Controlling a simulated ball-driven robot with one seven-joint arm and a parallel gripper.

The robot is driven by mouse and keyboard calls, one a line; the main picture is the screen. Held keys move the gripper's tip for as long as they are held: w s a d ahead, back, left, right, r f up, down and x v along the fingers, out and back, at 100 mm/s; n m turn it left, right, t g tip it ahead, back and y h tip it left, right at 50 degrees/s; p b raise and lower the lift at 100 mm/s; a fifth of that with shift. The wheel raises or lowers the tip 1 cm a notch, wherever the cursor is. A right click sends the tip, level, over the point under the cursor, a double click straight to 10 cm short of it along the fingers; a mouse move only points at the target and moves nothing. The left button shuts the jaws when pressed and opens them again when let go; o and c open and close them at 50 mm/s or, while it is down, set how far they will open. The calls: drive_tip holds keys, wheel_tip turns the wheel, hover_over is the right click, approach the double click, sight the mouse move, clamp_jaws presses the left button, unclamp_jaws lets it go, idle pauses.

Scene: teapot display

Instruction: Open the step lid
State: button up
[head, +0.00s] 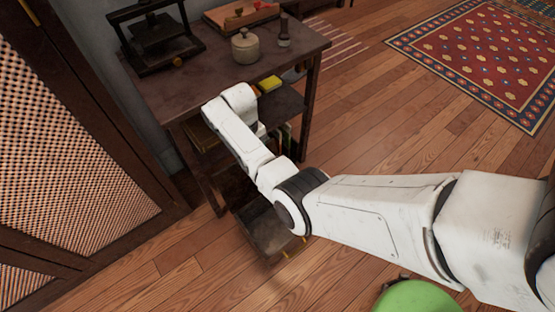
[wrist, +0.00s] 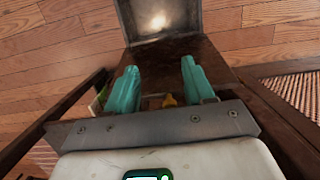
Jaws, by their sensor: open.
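In the head view, a low dark step box (head: 268,228) juts out over the floor from under the brown table. A small yellow piece (head: 285,254) shows at its front edge. In the wrist view, my gripper (wrist: 158,66) is open, its two teal fingers apart and nothing held. Beyond the fingertips are a brown wooden panel (wrist: 168,52) and a grey, shiny recessed face (wrist: 160,18). In the head view, my white arm hides my gripper and part of the box.
The table (head: 205,75) carries a black stand (head: 155,35), a lidded pot (head: 245,46) and a tray (head: 240,14). A yellow item (head: 269,83) is on its shelf. A woven-panel door (head: 70,125) stands left.

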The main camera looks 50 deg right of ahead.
drive_tip(key=s+a+r+p, duration=0.2)
drive_tip(key=s+r+p, duration=0.3)
drive_tip(key=s+r, duration=0.3)
drive_tip(key=s, duration=0.4)
drive_tip(key=shift+a, duration=0.35)
drive_tip(key=s+a+r+n+t+p, duration=0.1)
drive_tip(key=s+a+r+p, duration=0.3)
drive_tip(key=s+r, duration=0.2)
drive_tip(key=s+a+r+n+t+p, duration=0.1)
drive_tip(key=s+a+r+t+p, duration=0.1)
drive_tip(key=s+r, duration=0.4)
drive_tip(key=s+a+p, duration=0.1)
drive_tip(key=s+p, duration=0.1)
drive_tip(key=s, duration=0.2)
drive_tip(key=shift+a+r+n+h+p, duration=0.25)
drive_tip(key=shift+a+n+h+p, duration=0.05)
drive_tip(key=shift+a+n+h, duration=0.1)
